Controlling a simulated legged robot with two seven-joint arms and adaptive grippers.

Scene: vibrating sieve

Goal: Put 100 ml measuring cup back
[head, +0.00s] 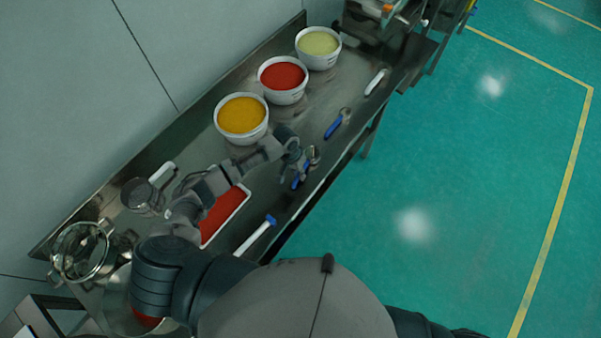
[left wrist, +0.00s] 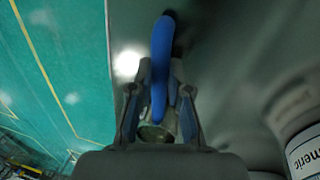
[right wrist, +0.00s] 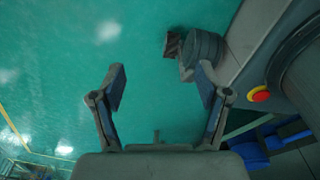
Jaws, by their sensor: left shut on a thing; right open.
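My left gripper (head: 298,164) is shut on a small metal measuring cup with a blue handle (head: 300,178), at the front edge of the metal table. In the left wrist view the blue handle (left wrist: 161,65) runs between the fingers, and the cup's metal bowl (left wrist: 154,132) shows close to the palm. The size mark on the cup cannot be read. I cannot tell whether it touches the table. My right gripper (right wrist: 160,82) is open and empty above the green floor in the right wrist view; it is not visible in the head view.
Another blue-handled cup (head: 336,124) and a white-handled tool (head: 376,81) lie farther along the table. Bowls of yellow (head: 242,141), red (head: 283,98) and pale powder (head: 318,64) stand behind. A red-powder tray (head: 228,217), scraper (head: 256,236) and sieve (head: 82,251) lie nearer.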

